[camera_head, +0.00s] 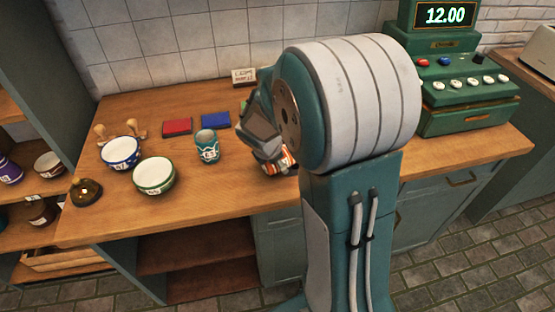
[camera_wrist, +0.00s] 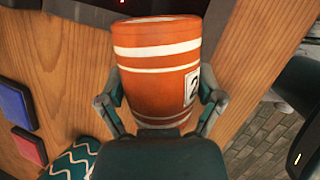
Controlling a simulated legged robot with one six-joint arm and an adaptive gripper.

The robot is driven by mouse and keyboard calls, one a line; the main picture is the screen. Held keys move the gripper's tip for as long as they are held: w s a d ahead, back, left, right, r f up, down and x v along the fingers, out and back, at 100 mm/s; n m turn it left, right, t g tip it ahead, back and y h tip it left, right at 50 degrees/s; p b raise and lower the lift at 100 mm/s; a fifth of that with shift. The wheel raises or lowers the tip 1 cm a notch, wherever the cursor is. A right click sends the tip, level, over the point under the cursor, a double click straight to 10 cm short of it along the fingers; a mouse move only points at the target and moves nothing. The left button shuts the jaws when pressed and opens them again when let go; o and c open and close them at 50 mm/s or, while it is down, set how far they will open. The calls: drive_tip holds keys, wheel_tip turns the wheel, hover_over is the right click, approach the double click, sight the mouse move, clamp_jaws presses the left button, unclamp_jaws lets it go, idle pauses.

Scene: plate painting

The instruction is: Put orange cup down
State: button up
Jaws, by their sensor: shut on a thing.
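The orange cup (camera_wrist: 150,72) has white stripes and a white number label. It fills the middle of the wrist view between the two fingers of my gripper (camera_wrist: 160,105), which is shut on it. In the head view the orange cup (camera_head: 286,162) shows only in part, beside my gripper (camera_head: 268,152) and partly hidden by my arm. It is over the wooden counter (camera_head: 225,190), near its front half. I cannot tell whether the cup's base touches the counter.
A teal patterned cup (camera_head: 207,147) stands just left of my gripper. Red (camera_head: 177,127) and blue (camera_head: 215,120) pads lie behind it. A green bowl (camera_head: 154,175), a blue bowl (camera_head: 121,151) and a bell (camera_head: 86,192) are further left. A green cash register (camera_head: 455,85) stands at right.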

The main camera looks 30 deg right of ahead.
drive_tip(key=o, duration=1)
drive_tip(key=shift+f, duration=0.1)
drive_tip(key=shift+o, duration=0.2)
